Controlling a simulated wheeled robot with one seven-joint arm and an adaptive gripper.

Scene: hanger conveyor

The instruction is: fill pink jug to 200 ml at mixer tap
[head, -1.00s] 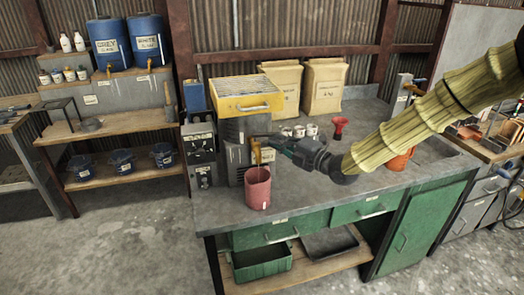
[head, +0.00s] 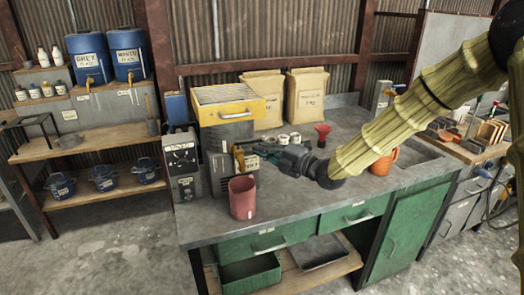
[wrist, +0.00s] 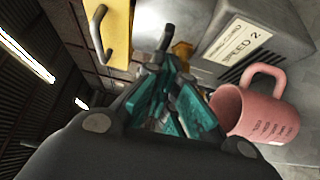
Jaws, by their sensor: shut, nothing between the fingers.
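The pink jug (head: 242,198) stands upright on the bench, in front of the grey mixer with the yellow top (head: 228,103). In the wrist view the jug (wrist: 262,122) shows its handle, its mouth and a marked scale; its contents are not visible. The brass-coloured tap (head: 238,157) is on the mixer's front, above and behind the jug; it also shows in the wrist view (wrist: 182,50). My gripper (head: 248,150) is shut and empty, with its teal fingertips (wrist: 167,45) close beside the tap. Whether they touch it, and whether anything flows, I cannot tell.
A dark control box (head: 181,160) stands left of the mixer. Two paper sacks (head: 308,93), small white tubs (head: 283,139), a red funnel (head: 322,133) and an orange jug (head: 385,160) are behind or beside my arm. The bench front right of the pink jug is clear.

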